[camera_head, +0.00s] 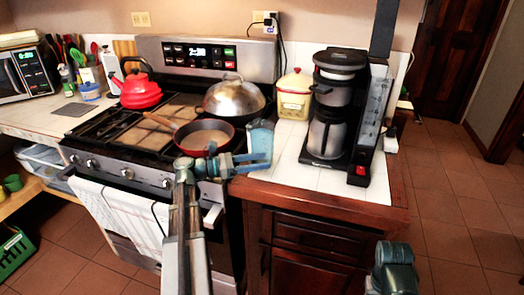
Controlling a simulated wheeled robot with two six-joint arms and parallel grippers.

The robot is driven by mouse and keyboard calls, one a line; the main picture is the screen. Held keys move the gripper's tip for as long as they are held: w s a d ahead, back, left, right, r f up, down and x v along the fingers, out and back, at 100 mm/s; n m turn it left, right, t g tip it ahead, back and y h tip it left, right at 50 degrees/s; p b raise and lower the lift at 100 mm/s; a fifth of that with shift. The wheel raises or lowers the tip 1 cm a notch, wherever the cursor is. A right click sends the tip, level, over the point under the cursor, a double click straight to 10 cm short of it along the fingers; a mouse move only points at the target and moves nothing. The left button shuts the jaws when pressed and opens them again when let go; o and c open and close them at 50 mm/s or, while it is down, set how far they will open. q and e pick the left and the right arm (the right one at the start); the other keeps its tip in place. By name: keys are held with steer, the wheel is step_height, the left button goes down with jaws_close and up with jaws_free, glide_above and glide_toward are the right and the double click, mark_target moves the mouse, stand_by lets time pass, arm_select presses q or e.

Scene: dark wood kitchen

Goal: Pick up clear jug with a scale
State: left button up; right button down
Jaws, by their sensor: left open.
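A clear, bluish jug (261,138) stands at the front left corner of the white-tiled counter, beside the stove. Any scale marks on it are too small to make out. My left gripper (252,161) is at the lower part of the jug, reaching in from the left. It is open, with its fingers overlapping the jug in the picture; I cannot tell whether they touch it. Part of my right arm (393,268) shows at the bottom right, but its gripper's fingers are not visible.
A black coffee maker (330,105) stands right of the jug, with a yellow-and-red canister (294,98) behind. A frying pan (205,137), a domed lid (234,97) and a red kettle (139,91) sit on the stove. The counter (270,168) in front is bare.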

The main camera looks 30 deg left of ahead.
arm_select(q)
steer(key=shift+w+d, duration=0.15)
steer(key=shift+d, duration=0.05)
steer(key=x, duration=0.5)
steer(key=shift+f+b, duration=0.3)
jaws_close()
stand_by(1.2)
